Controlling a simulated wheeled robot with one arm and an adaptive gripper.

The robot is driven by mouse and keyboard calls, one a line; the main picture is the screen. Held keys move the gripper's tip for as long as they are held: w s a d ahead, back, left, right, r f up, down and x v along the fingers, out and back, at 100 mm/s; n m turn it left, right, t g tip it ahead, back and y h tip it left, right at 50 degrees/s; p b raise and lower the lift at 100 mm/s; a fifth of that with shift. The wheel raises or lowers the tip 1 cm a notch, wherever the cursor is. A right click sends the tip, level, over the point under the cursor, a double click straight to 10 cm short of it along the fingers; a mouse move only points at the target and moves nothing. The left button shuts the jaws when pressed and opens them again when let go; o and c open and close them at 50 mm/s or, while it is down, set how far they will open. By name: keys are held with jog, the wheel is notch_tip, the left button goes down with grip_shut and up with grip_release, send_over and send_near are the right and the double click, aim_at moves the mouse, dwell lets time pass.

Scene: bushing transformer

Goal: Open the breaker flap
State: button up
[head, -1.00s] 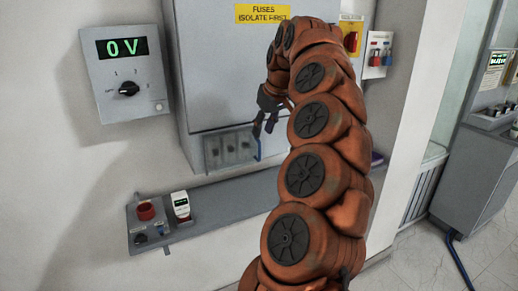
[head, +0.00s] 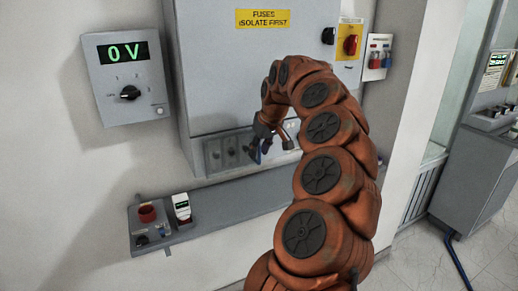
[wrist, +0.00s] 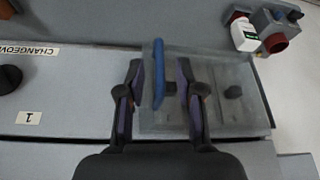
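The breaker flap (head: 222,154) is a clear cover over several dark breakers on the lower front of the grey cabinet. It also shows in the wrist view (wrist: 248,118), with an upright blue handle strip (wrist: 158,73) along its left side there. My gripper (head: 272,146) is at the flap's right end in the head view. In the wrist view my gripper (wrist: 159,82) is open, with one finger on each side of the blue strip. Gaps show between the strip and the fingers. The flap looks closed. My gripper partly hides its right end in the head view.
A grey ledge (head: 235,200) runs below the cabinet, with a red button (head: 147,213) and a white meter (head: 181,207) at its left. A 0 V display panel (head: 125,78) is on the wall at left. A red switch (head: 350,45) is at upper right.

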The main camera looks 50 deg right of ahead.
jog(key=shift+c, duration=0.3)
grip_shut()
dwell(0.4)
